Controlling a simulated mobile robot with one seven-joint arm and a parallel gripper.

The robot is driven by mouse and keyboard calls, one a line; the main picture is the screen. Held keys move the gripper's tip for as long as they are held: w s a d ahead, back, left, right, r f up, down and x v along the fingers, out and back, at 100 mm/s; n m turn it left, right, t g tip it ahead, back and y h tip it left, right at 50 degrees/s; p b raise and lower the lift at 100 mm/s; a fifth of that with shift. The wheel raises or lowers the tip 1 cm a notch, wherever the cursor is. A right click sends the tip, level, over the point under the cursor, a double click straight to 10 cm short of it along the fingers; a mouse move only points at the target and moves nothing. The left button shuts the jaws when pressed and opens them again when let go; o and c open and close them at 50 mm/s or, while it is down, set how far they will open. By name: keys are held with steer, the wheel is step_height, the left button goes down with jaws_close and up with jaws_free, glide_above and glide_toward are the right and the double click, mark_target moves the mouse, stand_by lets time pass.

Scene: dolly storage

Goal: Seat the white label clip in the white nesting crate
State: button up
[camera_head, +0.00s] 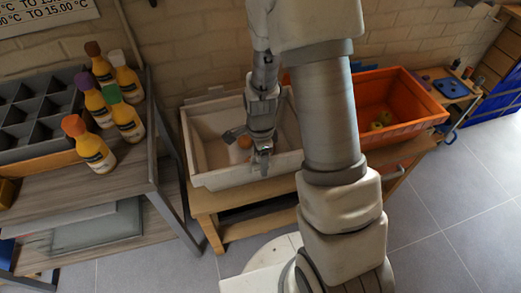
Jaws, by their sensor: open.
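The white nesting crate (225,178) stands on a wooden bench left of the picture's middle, its inside partly hidden by my arm. My gripper (248,152) hangs over the crate, pointing down, near its front wall. Its fingers are apart, and I see nothing held between them. I cannot make out the white label clip for certain; it may be hidden or too small against the white crate.
At left, a grey shelf (120,179) carries several bottles (90,147) and a dark divided tray (28,115). Tiled floor is clear at right front.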

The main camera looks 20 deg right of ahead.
step_height(320, 180, up, 17)
steer(key=p, duration=0.4)
steer(key=shift+r+p, duration=0.15)
steer(key=shift+p, duration=0.25)
steer(key=s+r+n+t+p, duration=0.2)
steer(key=r+n, duration=0.4)
steer(key=r, duration=0.3)
steer(key=s+r+n+t+p, duration=0.1)
steer(key=s+r+n+p, duration=0.3)
steer(key=s+r+n, duration=0.2)
steer(key=s+r+n+t+p, duration=0.2)
steer(key=s+r+n, duration=0.4)
steer(key=r, duration=0.5)
steer(key=shift+r+t+p, duration=0.3)
steer(key=shift+r+p, duration=0.05)
steer(key=shift+p, duration=0.05)
steer(key=shift+d, duration=0.15)
